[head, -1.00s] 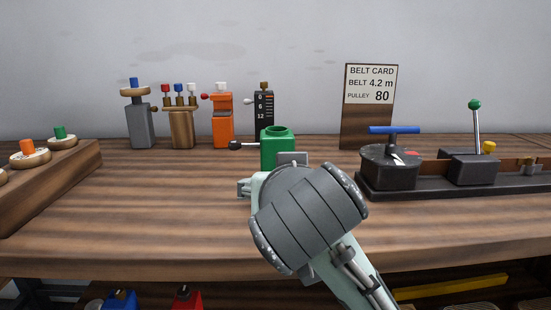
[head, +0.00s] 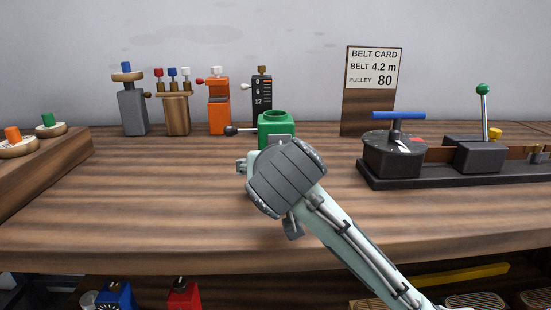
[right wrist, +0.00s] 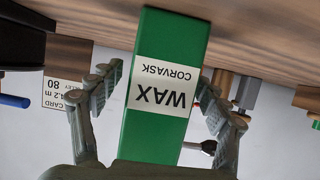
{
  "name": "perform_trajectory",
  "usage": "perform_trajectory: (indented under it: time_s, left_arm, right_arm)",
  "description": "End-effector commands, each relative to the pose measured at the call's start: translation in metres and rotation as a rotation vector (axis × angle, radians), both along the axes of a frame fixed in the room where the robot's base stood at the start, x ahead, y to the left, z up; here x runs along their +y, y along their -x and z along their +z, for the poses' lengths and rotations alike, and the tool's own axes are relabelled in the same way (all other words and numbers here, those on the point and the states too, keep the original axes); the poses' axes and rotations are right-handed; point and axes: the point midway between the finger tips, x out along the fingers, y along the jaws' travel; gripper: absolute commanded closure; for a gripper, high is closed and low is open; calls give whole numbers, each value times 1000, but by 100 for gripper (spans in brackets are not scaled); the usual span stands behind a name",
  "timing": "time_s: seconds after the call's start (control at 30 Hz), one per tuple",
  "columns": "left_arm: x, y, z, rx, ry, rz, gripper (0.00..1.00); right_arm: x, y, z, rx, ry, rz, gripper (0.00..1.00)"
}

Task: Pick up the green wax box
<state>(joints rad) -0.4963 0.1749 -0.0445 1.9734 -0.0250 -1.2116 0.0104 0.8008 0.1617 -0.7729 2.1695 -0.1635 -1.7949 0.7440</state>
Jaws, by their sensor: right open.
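The green wax box (head: 276,130) stands on the wooden bench in the head view, with a round opening on top. My right wrist and forearm hide its lower part. In the right wrist view, which is upside down, the box (right wrist: 165,50) shows a white label reading WAX CORVASK. My right gripper (right wrist: 160,82) is open, with one finger on each side of the box. I cannot tell whether the fingers touch it. In the head view my right gripper is mostly hidden behind the wrist. My left gripper is not in view.
Behind the box stand a black scale post (head: 262,92), an orange device (head: 219,108), a wooden holder (head: 175,112) and a grey device (head: 132,110). A belt card (head: 370,110) and a dark machine base (head: 460,178) are at right. The front bench top is clear.

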Motion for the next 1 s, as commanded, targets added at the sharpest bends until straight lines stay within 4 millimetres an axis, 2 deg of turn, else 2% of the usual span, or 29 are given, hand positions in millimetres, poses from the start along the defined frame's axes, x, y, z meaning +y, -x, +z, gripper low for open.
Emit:
perform_trajectory:
  time_s: [0.07, 0.63, 0.87, 1.0]
  left_arm:
    - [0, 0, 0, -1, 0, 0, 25]
    - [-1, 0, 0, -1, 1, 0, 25]
    - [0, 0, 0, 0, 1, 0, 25]
    - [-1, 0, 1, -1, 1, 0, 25]
  right_arm:
    - [0, 0, 0, 0, 0, 0, 24]
    - [0, 0, 0, -1, 0, 0, 94]
    - [0, 0, 3, -4, -2, 0, 96]
    - [1, 0, 16, -8, -6, 1, 96]
